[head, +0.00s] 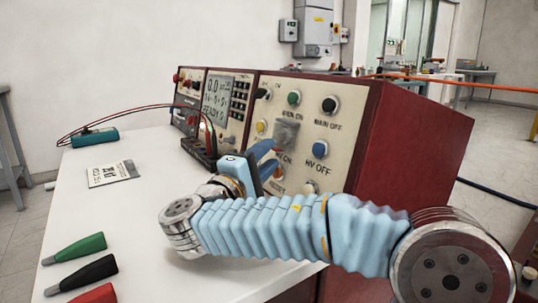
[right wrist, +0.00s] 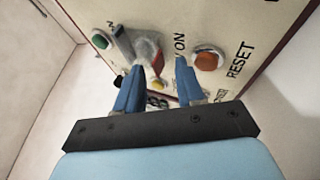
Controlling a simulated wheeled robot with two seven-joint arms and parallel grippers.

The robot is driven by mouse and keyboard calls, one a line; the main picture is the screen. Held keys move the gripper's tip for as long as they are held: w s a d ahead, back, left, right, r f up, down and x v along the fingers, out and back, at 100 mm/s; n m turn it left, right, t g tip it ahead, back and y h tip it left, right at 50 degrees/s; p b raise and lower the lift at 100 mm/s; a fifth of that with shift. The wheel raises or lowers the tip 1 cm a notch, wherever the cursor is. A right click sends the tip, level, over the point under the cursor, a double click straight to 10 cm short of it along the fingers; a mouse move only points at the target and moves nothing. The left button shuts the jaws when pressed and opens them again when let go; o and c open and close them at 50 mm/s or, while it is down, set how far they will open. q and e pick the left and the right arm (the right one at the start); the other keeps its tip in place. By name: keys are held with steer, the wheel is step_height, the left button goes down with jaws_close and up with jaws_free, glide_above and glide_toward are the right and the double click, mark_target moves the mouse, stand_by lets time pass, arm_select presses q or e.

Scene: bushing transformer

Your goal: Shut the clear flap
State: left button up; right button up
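The clear flap (head: 286,132) shows as a greyish see-through plate on the panel's front, below the green button. In the right wrist view the flap (right wrist: 122,42) looks nearly edge-on and appears raised, standing out beside a red button in a grey collar (right wrist: 148,47). My right gripper (head: 267,158) is in front of the panel, just below the flap. Its two blue fingers (right wrist: 159,66) are apart with nothing held between them. One fingertip overlaps the red button in the wrist view; contact cannot be told. My left gripper is not in view.
The control panel (head: 335,118) has several other buttons, including the blue HV OFF button (head: 320,149) and an orange RESET button (right wrist: 207,60). A meter (head: 216,98) stands left of it. Green, black and red pieces (head: 80,248) lie at the white table's (head: 150,152) near left.

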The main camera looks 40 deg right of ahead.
steer(key=v, duration=0.6)
stand_by(0.4)
